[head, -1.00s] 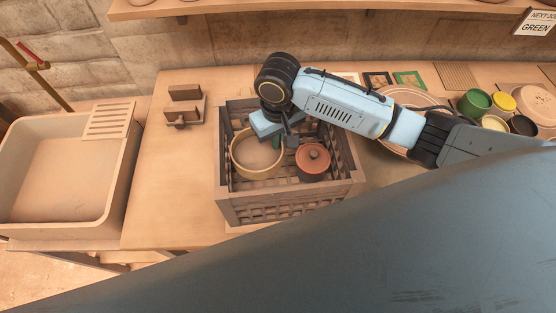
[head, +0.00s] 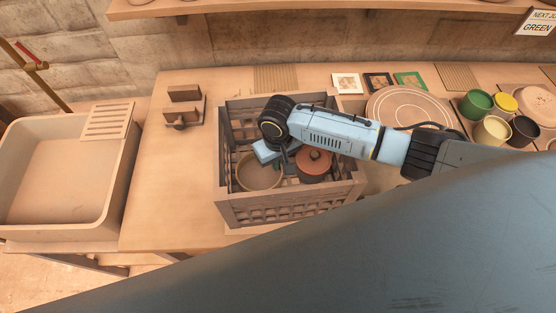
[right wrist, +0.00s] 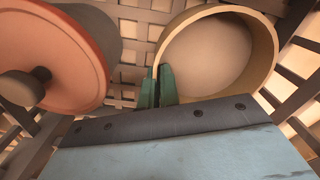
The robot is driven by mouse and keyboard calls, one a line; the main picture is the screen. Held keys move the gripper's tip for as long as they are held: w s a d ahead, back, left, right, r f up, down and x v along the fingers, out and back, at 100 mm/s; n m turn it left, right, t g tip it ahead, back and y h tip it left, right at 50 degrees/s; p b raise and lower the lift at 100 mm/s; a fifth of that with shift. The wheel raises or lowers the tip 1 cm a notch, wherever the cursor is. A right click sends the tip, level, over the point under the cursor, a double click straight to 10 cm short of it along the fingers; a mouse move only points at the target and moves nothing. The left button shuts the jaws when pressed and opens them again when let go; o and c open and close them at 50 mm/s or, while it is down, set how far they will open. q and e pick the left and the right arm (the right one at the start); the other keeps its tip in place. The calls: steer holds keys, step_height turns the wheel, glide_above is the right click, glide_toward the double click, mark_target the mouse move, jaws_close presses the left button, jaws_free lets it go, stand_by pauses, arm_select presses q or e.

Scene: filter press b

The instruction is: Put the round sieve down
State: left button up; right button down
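The round sieve (head: 259,182), a shallow tan ring with a pale mesh, is inside the slatted crate (head: 290,210), in its left half. My right gripper (head: 284,163) reaches down into the crate at the sieve's right side. In the right wrist view its green fingers (right wrist: 160,88) stand on either side of the sieve's rim (right wrist: 268,60), closed on the wall. I cannot tell whether the sieve touches the crate floor. A reddish lidded pot (head: 313,167) stands right of the sieve, close to the gripper. My left gripper is not in view.
A stone sink (head: 123,170) is at the left and a wooden block stand (head: 184,108) sits behind the crate's left. A round board (head: 400,105), colored cups (head: 474,103) and small framed tiles (head: 378,81) lie to the right. The bench left of the crate is clear.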

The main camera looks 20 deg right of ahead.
steer(key=shift+f, duration=0.15)
steer(key=c, duration=1.6)
jaws_free()
steer(key=shift+c, duration=0.2)
step_height(320, 180, up, 12)
steer(key=p, duration=0.1)
steer(key=shift+r, duration=0.2)
